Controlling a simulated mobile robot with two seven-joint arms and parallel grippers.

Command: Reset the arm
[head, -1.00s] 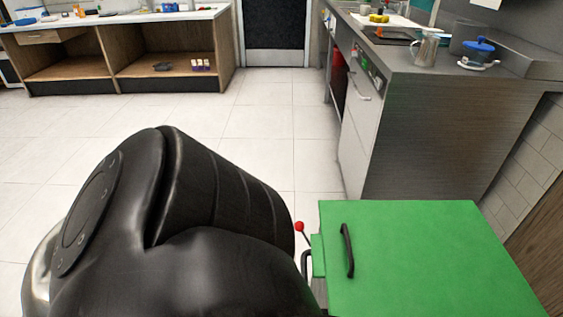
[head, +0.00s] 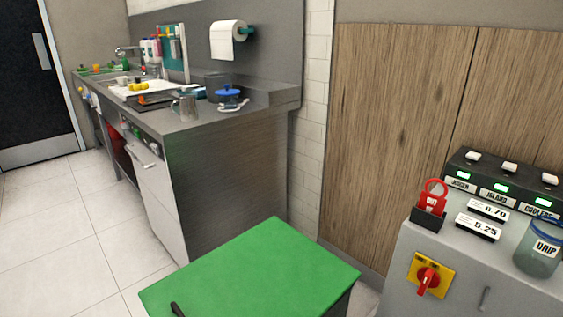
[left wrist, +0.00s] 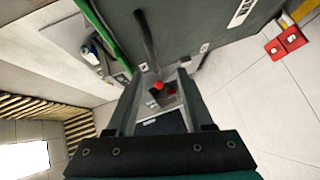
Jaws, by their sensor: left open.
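My left gripper (left wrist: 159,82) shows only in the left wrist view. Its two fingers are spread apart with nothing between them. Beyond the fingertips are a red ball knob (left wrist: 159,86) and a black bar handle (left wrist: 147,40) on a dark grey panel (left wrist: 195,28). I cannot tell how far the fingers are from them. Neither of my arms shows in the head view. My right gripper is not in view.
A green-topped unit (head: 250,270) with a black handle (head: 177,309) stands close in front. A grey control cabinet (head: 480,262) with a red rotary switch (head: 428,279) is at right. A steel counter (head: 215,180) stands behind. Tiled floor (head: 60,225) is clear at left.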

